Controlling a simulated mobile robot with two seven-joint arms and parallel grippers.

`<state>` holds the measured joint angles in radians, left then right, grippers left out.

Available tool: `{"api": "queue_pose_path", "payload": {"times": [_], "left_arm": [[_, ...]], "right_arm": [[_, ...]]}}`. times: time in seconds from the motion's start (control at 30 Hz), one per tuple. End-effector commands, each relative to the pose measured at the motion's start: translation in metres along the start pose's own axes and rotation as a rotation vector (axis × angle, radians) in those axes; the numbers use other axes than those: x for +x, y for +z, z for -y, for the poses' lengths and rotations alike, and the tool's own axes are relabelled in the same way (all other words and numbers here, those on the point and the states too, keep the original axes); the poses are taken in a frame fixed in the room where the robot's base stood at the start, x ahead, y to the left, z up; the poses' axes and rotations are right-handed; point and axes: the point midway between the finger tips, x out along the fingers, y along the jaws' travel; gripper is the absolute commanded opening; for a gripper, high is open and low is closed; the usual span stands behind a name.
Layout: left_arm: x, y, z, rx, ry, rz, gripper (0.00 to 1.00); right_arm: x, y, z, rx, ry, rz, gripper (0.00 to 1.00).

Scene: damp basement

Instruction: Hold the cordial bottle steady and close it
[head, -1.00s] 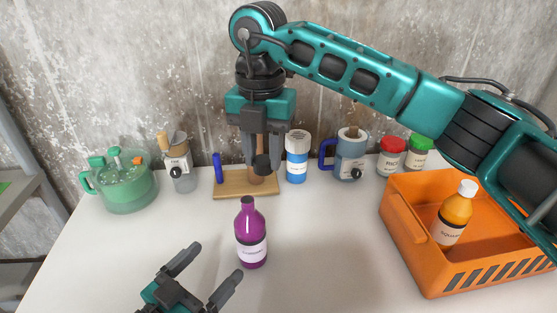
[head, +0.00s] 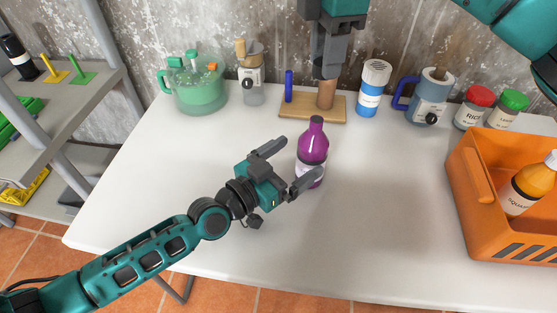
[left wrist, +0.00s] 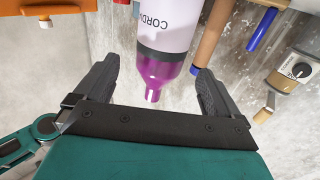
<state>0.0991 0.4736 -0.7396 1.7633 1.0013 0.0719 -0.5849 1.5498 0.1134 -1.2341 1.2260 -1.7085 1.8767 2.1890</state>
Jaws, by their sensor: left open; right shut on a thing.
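The purple cordial bottle (head: 313,146) stands upright on the white table, its neck bare with no cap on it. My left gripper (head: 296,162) is open beside the bottle, its fingers reaching toward it from the lower left. In the left wrist view the bottle (left wrist: 165,40) appears upside down between the two spread fingers (left wrist: 155,90), with a gap visible on each side. My right gripper (head: 328,72) is above and behind the bottle, over the wooden board; it is shut on a small dark cap, which is hard to make out now.
The wooden board (head: 300,111) holds a blue peg (head: 289,86) and a wooden peg (head: 327,95). A green pot, a blender-like jar, a blue-and-white bottle, a mug and spice jars line the wall. An orange crate (head: 478,190) with a squash bottle (head: 528,187) stands right. The table's front middle is clear.

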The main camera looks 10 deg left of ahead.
Motion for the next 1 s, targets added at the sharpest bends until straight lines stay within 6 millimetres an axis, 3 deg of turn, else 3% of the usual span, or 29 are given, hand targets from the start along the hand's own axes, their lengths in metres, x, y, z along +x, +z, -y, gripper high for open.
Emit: {"api": "queue_pose_path", "payload": {"times": [0.1, 0.3, 0.73, 1.0], "left_arm": [[0.023, -0.001, 0.000, 0.000, 0.000, -0.002, 0.97], [0.049, 0.000, 0.000, 0.000, 0.000, -0.001, 0.97], [0.058, 0.000, 0.000, 0.000, 0.000, 0.001, 0.97], [0.058, 0.000, 0.000, 0.001, 0.000, 0.001, 0.72]], "right_arm": [[0.000, 0.000, 0.000, -0.001, 0.000, 0.000, 0.07], [0.000, 0.000, 0.000, -0.001, 0.000, 0.000, 0.07], [0.000, 0.000, 0.000, -0.001, 0.000, 0.000, 0.07], [0.000, 0.000, 0.000, -0.001, 0.000, 0.000, 0.07]]}}
